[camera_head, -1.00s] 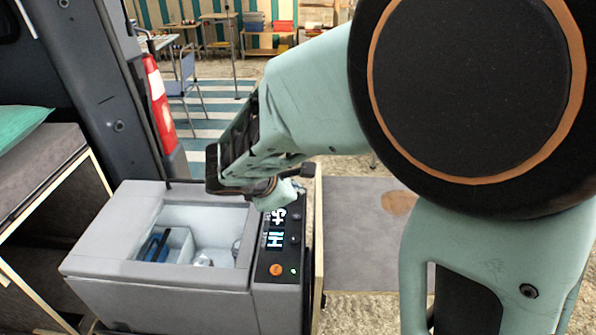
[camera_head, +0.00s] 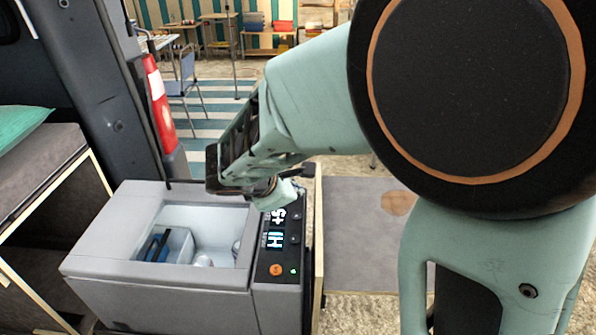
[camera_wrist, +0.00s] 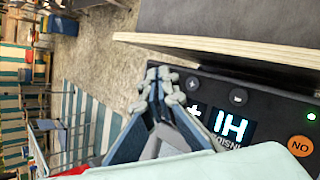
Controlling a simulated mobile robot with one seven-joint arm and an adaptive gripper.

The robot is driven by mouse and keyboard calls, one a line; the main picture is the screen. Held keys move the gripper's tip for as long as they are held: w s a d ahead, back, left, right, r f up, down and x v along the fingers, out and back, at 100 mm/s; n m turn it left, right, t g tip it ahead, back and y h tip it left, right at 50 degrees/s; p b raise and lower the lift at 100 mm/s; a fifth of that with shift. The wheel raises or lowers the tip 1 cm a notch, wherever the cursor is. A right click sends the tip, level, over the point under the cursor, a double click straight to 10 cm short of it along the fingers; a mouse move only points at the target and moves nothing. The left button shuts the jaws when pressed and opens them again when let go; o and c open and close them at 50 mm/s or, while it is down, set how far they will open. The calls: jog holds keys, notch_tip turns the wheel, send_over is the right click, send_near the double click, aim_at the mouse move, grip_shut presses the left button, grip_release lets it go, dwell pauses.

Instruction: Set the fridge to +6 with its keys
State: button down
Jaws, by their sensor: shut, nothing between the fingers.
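The fridge (camera_head: 105,258) is a grey box with an open top at the lower left. Its black control panel (camera_head: 266,298) runs along its right side. The lit display (camera_head: 274,239) reads HI and what looks like +5, turned sideways; in the wrist view (camera_wrist: 231,126) it is upside down and partly hidden by my gripper. The plus key (camera_wrist: 192,82) and the minus key (camera_wrist: 239,96) are small round dark buttons. My gripper (camera_wrist: 160,84) is shut and empty, its tips close beside the plus key; I cannot tell whether they touch. The head view also shows my gripper (camera_head: 284,193) over the panel's far end.
An orange ON button (camera_head: 276,270) and a small green light (camera_head: 292,271) sit at the panel's near end. A wooden board edge (camera_head: 319,240) stands just right of the fridge. Blue items (camera_head: 157,247) lie inside the fridge.

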notch_tip(320, 180, up, 4)
jog(key=p, duration=0.8)
jog(key=shift+p, duration=0.35)
jog(key=shift+f, duration=0.15)
jog(key=b, duration=0.6)
send_over(295, 218)
notch_tip(295, 218, down, 8)
jog(key=shift+r, duration=0.25)
jog(key=shift+f+b, duration=0.55)
jog(key=shift+f, duration=0.05)
jog(key=shift+f, duration=0.15)
jog(key=shift+f+b, duration=0.25)
jog(key=shift+b, duration=0.3)
